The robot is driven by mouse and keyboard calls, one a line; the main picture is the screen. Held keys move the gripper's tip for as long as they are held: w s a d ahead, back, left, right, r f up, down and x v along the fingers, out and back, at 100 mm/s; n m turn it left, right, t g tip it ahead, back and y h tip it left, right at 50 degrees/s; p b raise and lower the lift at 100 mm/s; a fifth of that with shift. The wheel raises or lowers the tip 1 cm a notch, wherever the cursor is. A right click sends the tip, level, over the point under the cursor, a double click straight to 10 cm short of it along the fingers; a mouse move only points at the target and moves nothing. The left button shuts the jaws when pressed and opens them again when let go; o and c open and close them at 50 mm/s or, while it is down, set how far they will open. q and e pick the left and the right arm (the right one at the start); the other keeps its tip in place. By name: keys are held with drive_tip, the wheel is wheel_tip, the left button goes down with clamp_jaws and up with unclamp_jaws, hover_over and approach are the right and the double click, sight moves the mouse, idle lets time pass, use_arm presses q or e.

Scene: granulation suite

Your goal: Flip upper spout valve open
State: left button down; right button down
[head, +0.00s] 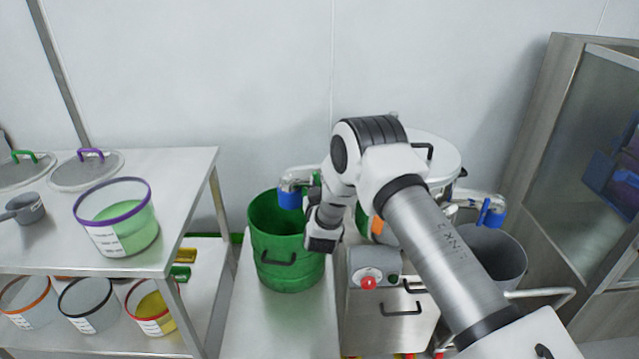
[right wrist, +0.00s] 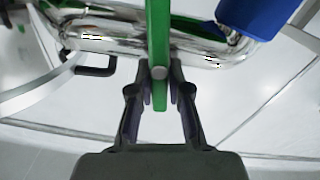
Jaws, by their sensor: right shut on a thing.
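The upper spout (head: 297,177) is a shiny metal pipe with a blue end (head: 290,199), hanging over a green bucket. In the right wrist view, the spout (right wrist: 110,40) runs across the picture with its blue end (right wrist: 250,18) at the upper right. A long green valve lever (right wrist: 160,45) lies crosswise over the pipe. My right gripper (right wrist: 158,95) is shut on the lever's near end, one finger on each side. In the head view, my right gripper (head: 313,196) is partly hidden beside the spout. My left gripper is not in view.
The green bucket (head: 288,270) stands below the spout. A machine with a red button (head: 368,283) is right of it. A second blue-ended spout (head: 490,212) sits over a grey bin (head: 508,245). A steel shelf (head: 190,175) with tubs is left.

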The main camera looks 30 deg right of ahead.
drive_tip(key=n, duration=0.3)
drive_tip(key=shift+a+f+n, duration=0.2)
drive_tip(key=shift+n, duration=0.1)
drive_tip(key=n, duration=0.3)
drive_tip(key=shift+w+a+f+n+p, duration=0.15)
drive_tip(key=shift+f+n+p, duration=0.05)
drive_tip(key=shift+n+p, duration=0.15)
drive_tip(key=shift+w+a+f+n+p, duration=0.1)
drive_tip(key=shift+f+n+p, duration=0.15)
drive_tip(key=shift+n, duration=1.5)
drive_tip(key=shift+a+f+n+p, duration=0.1)
drive_tip(key=shift+f+n, duration=0.1)
drive_tip(key=shift+n, duration=1.5)
drive_tip(key=shift+d, duration=0.1)
drive_tip(key=c, duration=1.1)
unclamp_jaws()
drive_tip(key=shift+d, duration=0.1)
